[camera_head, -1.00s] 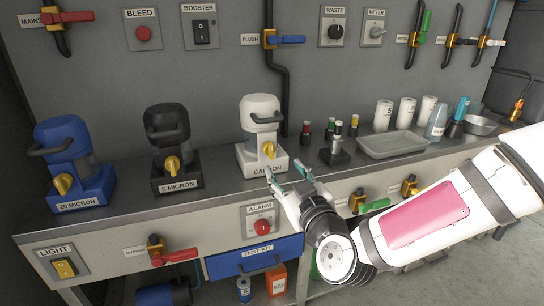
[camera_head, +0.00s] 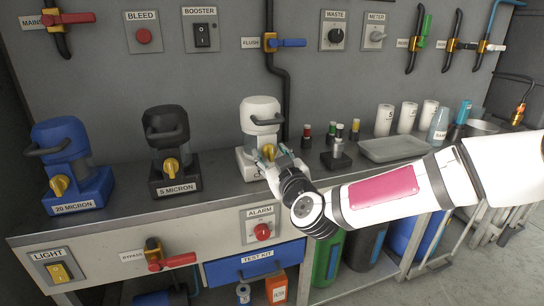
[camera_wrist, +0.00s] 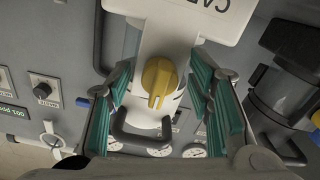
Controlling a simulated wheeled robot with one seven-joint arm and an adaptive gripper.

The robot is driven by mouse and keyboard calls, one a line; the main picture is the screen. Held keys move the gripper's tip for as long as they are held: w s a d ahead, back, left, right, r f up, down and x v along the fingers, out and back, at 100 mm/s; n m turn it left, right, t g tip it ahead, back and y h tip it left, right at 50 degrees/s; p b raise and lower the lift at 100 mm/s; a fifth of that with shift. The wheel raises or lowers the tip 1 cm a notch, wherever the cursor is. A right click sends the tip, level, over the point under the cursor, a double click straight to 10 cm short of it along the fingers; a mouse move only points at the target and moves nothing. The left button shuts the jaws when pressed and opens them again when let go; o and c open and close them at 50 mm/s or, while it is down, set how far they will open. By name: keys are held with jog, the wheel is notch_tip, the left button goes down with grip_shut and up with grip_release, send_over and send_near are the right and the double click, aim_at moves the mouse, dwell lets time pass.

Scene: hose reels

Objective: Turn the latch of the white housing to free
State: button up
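The white housing (camera_head: 260,116) stands on the counter to the right of the black housing. Its yellow latch (camera_wrist: 160,80) shows whole in the wrist view, on the front of the white body, with its ridge pointing down in that picture. In the head view the latch is mostly hidden behind my gripper (camera_head: 268,158). My gripper is open, and its two teal-padded fingers stand on either side of the latch in the wrist view (camera_wrist: 160,95), with a gap on each side. I see no contact with the latch.
The black housing (camera_head: 168,140) and blue housing (camera_head: 65,150) stand to the left. The alarm knob (camera_head: 262,232) is on the counter front below.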

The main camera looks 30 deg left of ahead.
grip_shut()
jog(key=shift+m, duration=0.3)
jog(key=m+b, duration=0.2)
jog(key=m, duration=0.1)
jog(key=shift+m+b, duration=0.3)
jog(key=shift+b, duration=0.1)
jog(key=m+b, duration=0.2)
jog(key=m, duration=0.2)
jog(key=m+b, duration=0.2)
jog(key=m, duration=0.3)
jog(key=shift+s+a+m, duration=0.1)
jog(key=shift+s+m, duration=0.05)
jog(key=shift+m, duration=0.25)
jog(key=shift+r+m+b, duration=0.1)
jog(key=shift+m+b, duration=0.75)
jog(key=shift+m, duration=1.15)
